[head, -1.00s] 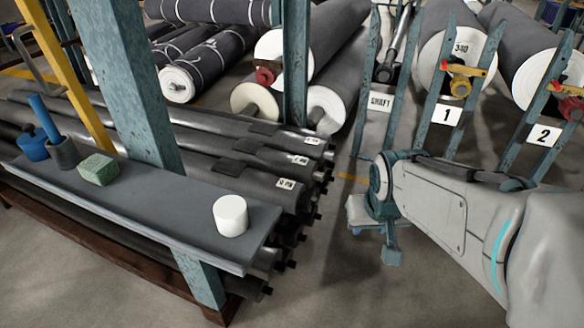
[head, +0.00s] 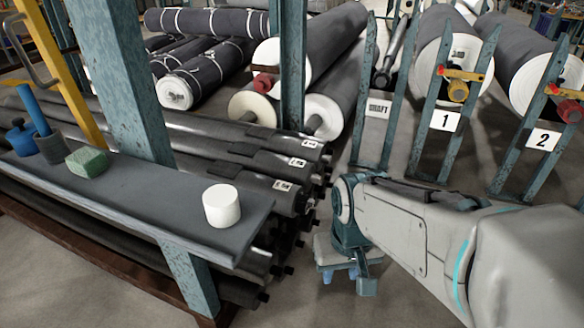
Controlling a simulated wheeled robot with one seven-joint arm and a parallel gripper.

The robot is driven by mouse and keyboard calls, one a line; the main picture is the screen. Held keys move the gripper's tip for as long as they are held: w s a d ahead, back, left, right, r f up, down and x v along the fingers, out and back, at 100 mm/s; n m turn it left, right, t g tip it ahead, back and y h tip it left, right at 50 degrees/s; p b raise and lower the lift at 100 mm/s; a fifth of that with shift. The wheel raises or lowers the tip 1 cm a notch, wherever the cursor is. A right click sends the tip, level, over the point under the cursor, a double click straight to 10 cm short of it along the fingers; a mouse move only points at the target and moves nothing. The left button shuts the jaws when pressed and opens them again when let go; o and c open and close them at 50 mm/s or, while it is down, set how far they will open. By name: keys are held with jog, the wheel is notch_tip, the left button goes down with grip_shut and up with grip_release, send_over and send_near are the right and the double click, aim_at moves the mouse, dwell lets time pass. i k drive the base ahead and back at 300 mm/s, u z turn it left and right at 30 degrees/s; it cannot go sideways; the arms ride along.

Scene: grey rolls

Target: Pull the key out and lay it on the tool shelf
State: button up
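The grey tool shelf (head: 130,205) runs along the left on a teal post. On it are a blue-handled tool (head: 40,115) in a dark cup, a blue pot (head: 21,137), a green block (head: 87,162) and a white cylinder (head: 221,206). I cannot pick out a key for certain. Stands 1 and 2 each carry a yellow and red fitting, at stand 1 (head: 459,85) and at stand 2 (head: 568,103). My gripper (head: 342,275) points down right of the shelf's end, apart from it.
Dark shafts (head: 240,160) with white labels lie stacked behind and below the shelf. Large rolls (head: 440,60) rest behind the stands. A stand marked SHAFT (head: 377,110) is left of stand 1. Bare floor (head: 420,305) lies around my gripper.

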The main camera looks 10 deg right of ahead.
aim_at(178, 200)
jog(key=k, duration=1)
jog(key=z, duration=1.25)
jog(key=i, duration=1.1)
jog(key=u, duration=2.5)
jog(key=i, duration=0.5)
